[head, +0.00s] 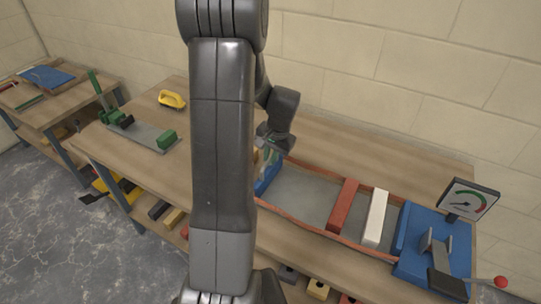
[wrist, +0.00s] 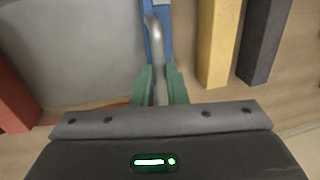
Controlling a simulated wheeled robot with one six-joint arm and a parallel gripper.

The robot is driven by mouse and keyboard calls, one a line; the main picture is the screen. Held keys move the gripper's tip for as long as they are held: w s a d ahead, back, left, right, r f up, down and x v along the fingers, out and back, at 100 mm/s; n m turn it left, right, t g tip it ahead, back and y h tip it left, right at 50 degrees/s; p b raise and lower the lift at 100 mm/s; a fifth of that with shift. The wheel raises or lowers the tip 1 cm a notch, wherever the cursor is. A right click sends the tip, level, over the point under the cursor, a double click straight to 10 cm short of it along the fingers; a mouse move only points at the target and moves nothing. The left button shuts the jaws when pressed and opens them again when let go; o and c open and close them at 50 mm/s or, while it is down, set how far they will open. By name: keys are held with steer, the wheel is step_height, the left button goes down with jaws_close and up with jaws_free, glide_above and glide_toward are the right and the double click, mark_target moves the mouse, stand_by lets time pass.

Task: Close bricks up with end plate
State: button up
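The blue end plate (head: 266,178) stands at the left end of the grey press bed (head: 305,194), partly hidden by my arm. In the wrist view the end plate (wrist: 158,8) shows at the top with a silver bar handle (wrist: 157,50). My gripper (head: 268,153) is at this handle. In the wrist view the green fingers of my gripper (wrist: 161,80) lie close on both sides of the bar and appear shut on it. A red brick (head: 342,206) and a white brick (head: 375,218) stand apart across the right part of the bed, with bare bed between plate and bricks.
A blue end block (head: 418,235) with a gauge (head: 467,201) and a red-knobbed lever (head: 500,282) stands at right. A green clamp fixture (head: 150,133) and a yellow tool (head: 172,99) are at left.

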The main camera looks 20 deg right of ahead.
jaws_close()
steer(key=s+d+b, duration=0.3)
steer(key=s+d, duration=1.1)
steer(key=s, duration=0.2)
steer(key=o, duration=0.7)
jaws_free()
steer(key=shift+w, duration=0.1)
steer(key=r, duration=0.4)
steer(key=s+d+r, duration=0.1)
steer(key=r, duration=0.4)
steer(key=s+d+r, duration=0.1)
steer(key=r, duration=0.3)
steer(key=shift+r+b, duration=0.3)
steer(key=shift+b, duration=0.1)
